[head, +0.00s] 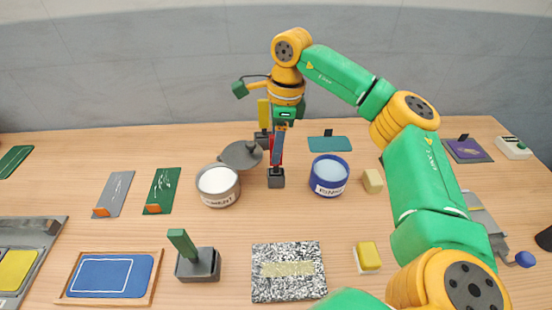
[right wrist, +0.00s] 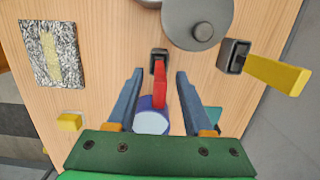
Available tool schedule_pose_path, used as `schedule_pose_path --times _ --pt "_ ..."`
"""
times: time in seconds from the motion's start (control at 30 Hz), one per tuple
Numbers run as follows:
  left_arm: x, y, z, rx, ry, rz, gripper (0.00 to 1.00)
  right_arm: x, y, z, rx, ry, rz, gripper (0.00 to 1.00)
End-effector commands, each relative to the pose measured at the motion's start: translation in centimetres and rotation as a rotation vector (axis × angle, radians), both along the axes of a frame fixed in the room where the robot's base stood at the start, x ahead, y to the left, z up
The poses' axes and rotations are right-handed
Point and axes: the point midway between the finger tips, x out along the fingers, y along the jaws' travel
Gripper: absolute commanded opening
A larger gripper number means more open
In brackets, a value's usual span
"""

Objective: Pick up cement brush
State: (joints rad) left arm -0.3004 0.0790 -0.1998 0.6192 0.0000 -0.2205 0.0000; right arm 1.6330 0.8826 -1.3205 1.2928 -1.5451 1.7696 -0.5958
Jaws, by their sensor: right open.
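A red-handled brush (head: 272,150) stands upright in a small dark holder (head: 276,179) at the middle of the table. In the right wrist view the red handle (right wrist: 160,84) points up between the two blue fingers. My right gripper (head: 278,140) is over this brush; in the right wrist view it (right wrist: 158,98) is open, with a gap on both sides of the handle. A yellow-handled brush (head: 263,113) stands in another holder behind it. I cannot read which brush is for cement. The bristles are hidden. My left gripper is not in view.
A grey pot (head: 218,187) of white paste stands left of the red brush, its lid (head: 240,155) close behind. A blue pot (head: 328,180) stands to the right. In front are a speckled board (head: 288,285), a green-handled block (head: 198,265) and a yellow block (head: 368,256).

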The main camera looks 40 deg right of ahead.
Motion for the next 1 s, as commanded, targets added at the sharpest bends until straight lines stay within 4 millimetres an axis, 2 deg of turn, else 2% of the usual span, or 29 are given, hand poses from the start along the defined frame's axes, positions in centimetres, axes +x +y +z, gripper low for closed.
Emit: schedule_pose_path --times 0.03,0.13,0.37,0.5,0.57,0.9,1.0 --pt "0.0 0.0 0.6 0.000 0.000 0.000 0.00 -0.1 0.2 -0.6 0.000 0.005 0.000 0.51" --pt "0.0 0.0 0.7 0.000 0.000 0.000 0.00 0.0 0.3 -2.0 0.001 0.002 0.000 0.51" --pt "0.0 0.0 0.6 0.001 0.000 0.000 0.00 0.1 0.4 -2.4 0.001 0.000 -0.001 0.51" --pt "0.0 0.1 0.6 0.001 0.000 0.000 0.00 0.1 0.3 -2.4 0.001 0.000 -0.001 0.13" --pt "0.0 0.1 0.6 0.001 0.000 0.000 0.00 0.1 0.3 -2.4 0.001 0.000 -0.001 0.00" --pt "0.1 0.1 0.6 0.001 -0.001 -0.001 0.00 0.1 0.3 -2.3 0.000 -0.001 -0.001 0.00" --pt "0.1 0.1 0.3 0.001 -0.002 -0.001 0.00 0.2 0.4 -1.0 0.001 -0.004 -0.001 0.00"
